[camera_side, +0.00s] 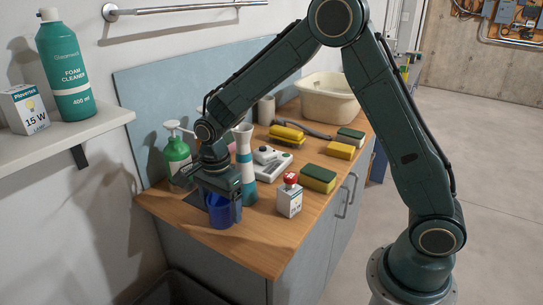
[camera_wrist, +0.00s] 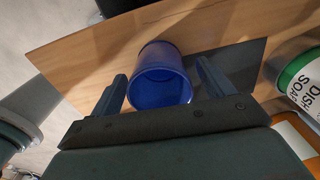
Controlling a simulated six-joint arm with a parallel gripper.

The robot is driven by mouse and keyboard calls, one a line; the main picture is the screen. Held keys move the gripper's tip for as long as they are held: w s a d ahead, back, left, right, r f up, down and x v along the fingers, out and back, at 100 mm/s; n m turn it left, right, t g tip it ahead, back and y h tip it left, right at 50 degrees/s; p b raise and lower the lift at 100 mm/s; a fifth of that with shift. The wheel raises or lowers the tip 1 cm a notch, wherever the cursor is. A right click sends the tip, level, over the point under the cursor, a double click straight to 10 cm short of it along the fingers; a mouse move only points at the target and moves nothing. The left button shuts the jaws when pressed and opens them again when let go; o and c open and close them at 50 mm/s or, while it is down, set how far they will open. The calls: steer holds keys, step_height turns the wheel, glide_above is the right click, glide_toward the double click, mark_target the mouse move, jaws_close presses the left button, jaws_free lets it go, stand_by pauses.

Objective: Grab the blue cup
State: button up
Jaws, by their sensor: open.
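The blue cup (camera_side: 221,212) stands upright near the front left corner of the wooden counter, at a dark mat. In the wrist view the cup (camera_wrist: 160,76) shows its open mouth between the two fingers. My gripper (camera_side: 222,196) is above and around the cup, with its fingers apart. In the wrist view my gripper (camera_wrist: 160,88) has one finger on each side of the cup. A gap shows on the left side; contact on the right is hard to tell. The cup's far side is partly hidden in the side view.
A green dish soap bottle (camera_side: 176,153) stands close to my gripper and also shows in the wrist view (camera_wrist: 305,78). A white and teal bottle (camera_side: 244,160) is just behind. A cream basin (camera_side: 325,98) stands farther back.

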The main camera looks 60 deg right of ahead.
steer(key=c, duration=1)
steer(key=shift+r, duration=0.15)
steer(key=shift+c, duration=0.2)
step_height(320, 180, up, 20)
stand_by(0.6)
